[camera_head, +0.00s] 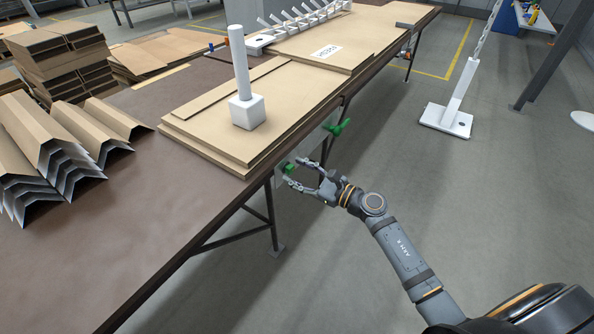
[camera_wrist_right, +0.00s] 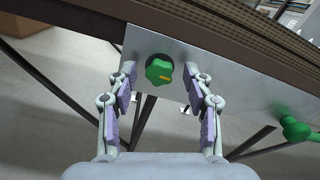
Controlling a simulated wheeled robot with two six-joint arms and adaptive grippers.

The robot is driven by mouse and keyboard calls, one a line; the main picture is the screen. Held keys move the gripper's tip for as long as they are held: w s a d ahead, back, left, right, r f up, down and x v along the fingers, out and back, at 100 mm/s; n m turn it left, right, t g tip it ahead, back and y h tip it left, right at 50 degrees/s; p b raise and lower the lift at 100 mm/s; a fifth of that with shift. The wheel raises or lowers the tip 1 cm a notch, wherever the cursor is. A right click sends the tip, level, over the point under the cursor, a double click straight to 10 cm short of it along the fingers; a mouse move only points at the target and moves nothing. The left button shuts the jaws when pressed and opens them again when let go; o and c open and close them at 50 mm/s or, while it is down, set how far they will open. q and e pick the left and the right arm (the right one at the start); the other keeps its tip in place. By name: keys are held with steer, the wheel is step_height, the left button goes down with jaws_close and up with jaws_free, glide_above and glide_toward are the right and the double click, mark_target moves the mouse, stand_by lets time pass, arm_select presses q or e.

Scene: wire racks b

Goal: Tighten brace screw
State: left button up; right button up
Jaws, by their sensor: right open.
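A green knob-like screw (camera_wrist_right: 159,70) with a yellow mark sits on a grey metal plate (camera_wrist_right: 210,75) under the table's edge. In the head view this screw (camera_head: 291,168) shows at the fingertips of my right gripper (camera_head: 297,174). In the right wrist view my right gripper (camera_wrist_right: 160,90) is open, with one finger on each side of the screw and a gap on both sides. A second green screw (camera_head: 340,127) sticks out further along the plate; it also shows at the right in the wrist view (camera_wrist_right: 294,127). My left gripper is not in view.
The brown table (camera_head: 110,240) carries stacked cardboard sheets (camera_head: 290,100), a white block with a post (camera_head: 247,110) and folded cardboard (camera_head: 50,150). Black table legs (camera_head: 272,215) stand below the edge. The floor to the right is open, with a white post on a base (camera_head: 447,120).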

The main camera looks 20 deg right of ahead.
steer(key=shift+w+a, duration=0.15)
steer(key=shift+w, duration=0.05)
steer(key=shift+c, duration=0.2)
jaws_close()
